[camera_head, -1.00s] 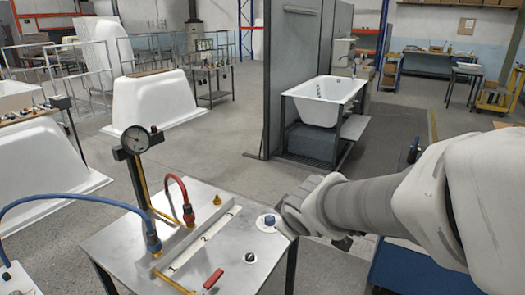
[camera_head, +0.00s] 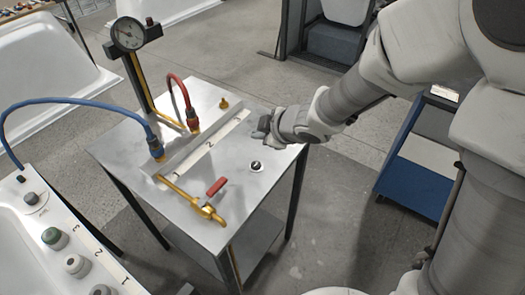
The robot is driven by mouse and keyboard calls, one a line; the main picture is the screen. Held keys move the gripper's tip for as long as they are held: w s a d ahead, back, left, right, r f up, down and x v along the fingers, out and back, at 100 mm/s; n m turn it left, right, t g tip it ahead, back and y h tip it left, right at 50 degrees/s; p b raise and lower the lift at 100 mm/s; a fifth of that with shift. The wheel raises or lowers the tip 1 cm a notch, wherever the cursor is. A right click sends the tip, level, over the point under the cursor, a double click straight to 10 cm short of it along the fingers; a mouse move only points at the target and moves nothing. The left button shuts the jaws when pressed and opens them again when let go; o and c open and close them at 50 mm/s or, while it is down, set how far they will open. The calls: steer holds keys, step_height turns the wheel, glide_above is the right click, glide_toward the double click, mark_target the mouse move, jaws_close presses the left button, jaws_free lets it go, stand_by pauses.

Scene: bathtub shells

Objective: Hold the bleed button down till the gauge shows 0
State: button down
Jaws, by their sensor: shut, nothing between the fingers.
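The round gauge (camera_head: 128,34) stands on a post at the back left corner of the metal bench (camera_head: 130,160). Its needle shows, but the dial is too small to read. My gripper (camera_head: 261,128) is shut, at the right side of the bench top, pointing left. It covers the spot of the blue button seen in the earlier head view, likely the bleed button. I cannot tell whether the fingers touch or press it.
A red-handled brass valve (camera_head: 215,187), a red hose (camera_head: 172,88) and a blue hose (camera_head: 75,101) are on the bench. A tub-side panel with a green button (camera_head: 54,238) is at lower left. A blue cart (camera_head: 412,165) stands at right.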

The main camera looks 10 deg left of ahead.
mark_target(259, 166)
steer(key=shift+f, duration=0.1)
step_height(259, 166, down, 9)
steer(key=b, duration=0.8)
steer(key=shift+r+b, duration=0.2)
steer(key=shift+b, duration=0.2)
steer(key=shift+f, duration=0.15)
stand_by(1.5)
steer(key=shift+f+b, duration=0.25)
steer(key=shift+b, duration=0.1)
steer(key=shift+f+b, duration=0.35)
steer(key=shift+f, duration=0.1)
stand_by(1.5)
steer(key=shift+r, duration=0.1)
stand_by(0.8)
steer(key=shift+r+p, duration=0.8)
steer(key=shift+p, duration=0.1)
step_height(259, 166, up, 5)
steer(key=p, duration=0.5)
